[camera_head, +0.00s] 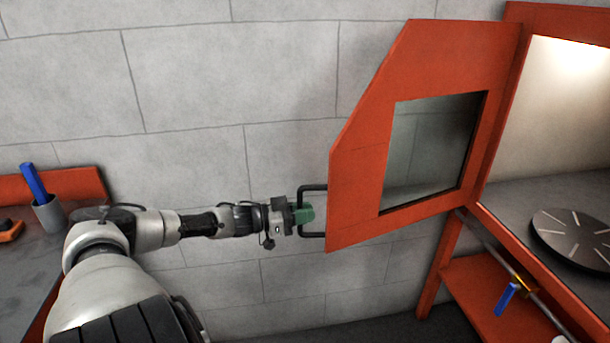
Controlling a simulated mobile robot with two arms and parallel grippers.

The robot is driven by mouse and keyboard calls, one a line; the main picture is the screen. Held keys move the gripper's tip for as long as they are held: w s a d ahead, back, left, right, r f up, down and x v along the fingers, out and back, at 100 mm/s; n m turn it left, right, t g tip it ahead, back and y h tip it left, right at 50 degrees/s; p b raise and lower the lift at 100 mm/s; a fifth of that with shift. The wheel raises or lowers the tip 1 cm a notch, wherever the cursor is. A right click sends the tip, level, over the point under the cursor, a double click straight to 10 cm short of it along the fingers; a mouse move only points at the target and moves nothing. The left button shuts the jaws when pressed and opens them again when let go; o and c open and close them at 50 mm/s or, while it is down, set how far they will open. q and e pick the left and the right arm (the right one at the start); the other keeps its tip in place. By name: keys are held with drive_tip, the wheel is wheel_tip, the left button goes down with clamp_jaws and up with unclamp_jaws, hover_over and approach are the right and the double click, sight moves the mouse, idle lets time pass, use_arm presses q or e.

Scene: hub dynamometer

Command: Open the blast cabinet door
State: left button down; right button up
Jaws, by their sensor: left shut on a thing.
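The blast cabinet door (361,178) is orange with a dark-framed window and stands swung wide open to the left of the cabinet (516,110). Its black bar handle (313,187) is at the door's free left edge. My left gripper (303,214) reaches in from the left and is shut on the handle; its green fingertips are at the bar. The cabinet's lit interior shows at the right, with a dark round slotted turntable (573,238) on its floor. My right gripper is not in view.
A bench (30,262) at the left holds a grey cup (49,214) with a blue-handled tool and an orange item (10,230). Under the cabinet are an orange shelf (482,283) and a pipe with a blue lever (507,298). A grey block wall stands behind.

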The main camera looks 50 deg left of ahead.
use_arm(q)
drive_tip(key=shift+s+f, duration=0.1)
drive_tip(key=shift+f, duration=0.15)
drive_tip(key=c, duration=1.1)
unclamp_jaws()
drive_tip(key=shift+s+a, duration=0.1)
drive_tip(key=shift+r, duration=0.15)
drive_tip(key=p+v, duration=0.4)
drive_tip(key=v, duration=0.6)
drive_tip(key=shift+s+a+p, duration=0.15)
drive_tip(key=shift+s+p, duration=0.2)
drive_tip(key=shift+p, duration=0.05)
